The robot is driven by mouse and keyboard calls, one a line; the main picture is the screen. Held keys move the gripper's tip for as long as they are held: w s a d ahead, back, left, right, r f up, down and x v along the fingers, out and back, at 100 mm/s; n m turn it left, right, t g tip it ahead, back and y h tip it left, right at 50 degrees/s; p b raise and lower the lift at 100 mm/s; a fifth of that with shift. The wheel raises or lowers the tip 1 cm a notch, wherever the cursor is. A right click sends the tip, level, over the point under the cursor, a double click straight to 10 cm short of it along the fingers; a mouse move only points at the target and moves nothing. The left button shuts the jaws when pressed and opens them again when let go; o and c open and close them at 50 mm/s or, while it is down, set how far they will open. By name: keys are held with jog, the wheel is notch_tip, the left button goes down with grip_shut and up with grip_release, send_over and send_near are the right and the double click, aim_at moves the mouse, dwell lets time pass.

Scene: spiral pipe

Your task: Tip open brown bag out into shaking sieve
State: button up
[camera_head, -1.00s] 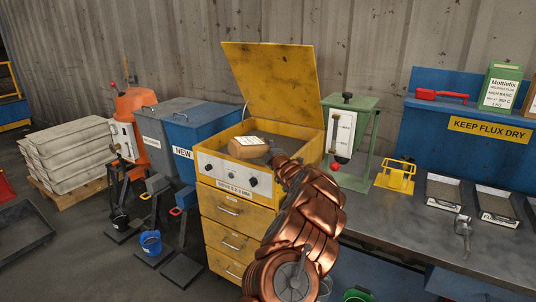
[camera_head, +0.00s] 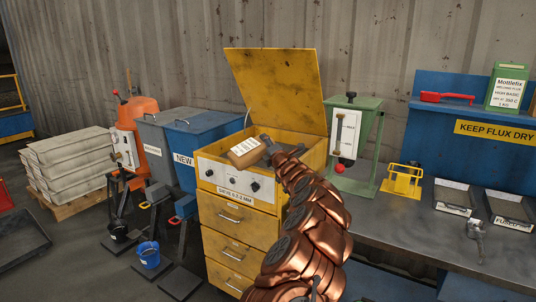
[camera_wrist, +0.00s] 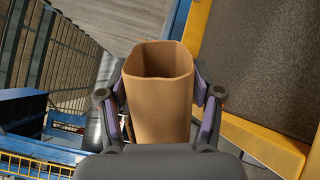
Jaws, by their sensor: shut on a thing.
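My gripper (camera_wrist: 160,104) is shut on the open brown bag (camera_wrist: 160,112), with one finger against each side. In the wrist view the bag's open mouth faces away from the camera and its contents cannot be made out. In the head view the bag (camera_head: 243,154), with a white label, is tilted over the front left of the shaking sieve. My gripper (camera_head: 268,146) is at its right end. The sieve is a yellow cabinet (camera_head: 238,210) with its lid (camera_head: 278,90) raised. Its grey bed (camera_wrist: 262,55) lies to the right of the bag in the wrist view.
Blue (camera_head: 203,142) and grey (camera_head: 158,140) bins stand left of the sieve, beside an orange machine (camera_head: 140,112). A green stand (camera_head: 365,150) with a gauge is close on the right. A yellow holder (camera_head: 402,181) and trays (camera_head: 454,197) sit on the bench.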

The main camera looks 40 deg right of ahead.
jog(key=shift+r, duration=0.1)
jog(key=r+n, duration=0.2)
jog(key=n, duration=0.1)
jog(key=r+n+t+b, duration=0.1)
jog(key=r+n, duration=0.2)
jog(key=shift+a+n+y, duration=0.2)
jog(key=shift+n+y, duration=0.1)
jog(key=n, duration=0.1)
jog(key=n+b, duration=0.2)
jog(key=n, duration=0.1)
jog(key=shift+d+r+t+y, duration=0.15)
jog(key=shift+r+t+y, duration=0.15)
jog(key=n, duration=0.1)
jog(key=r+n, duration=0.1)
jog(key=shift+n+y, duration=0.3)
jog(key=shift+n, duration=0.1)
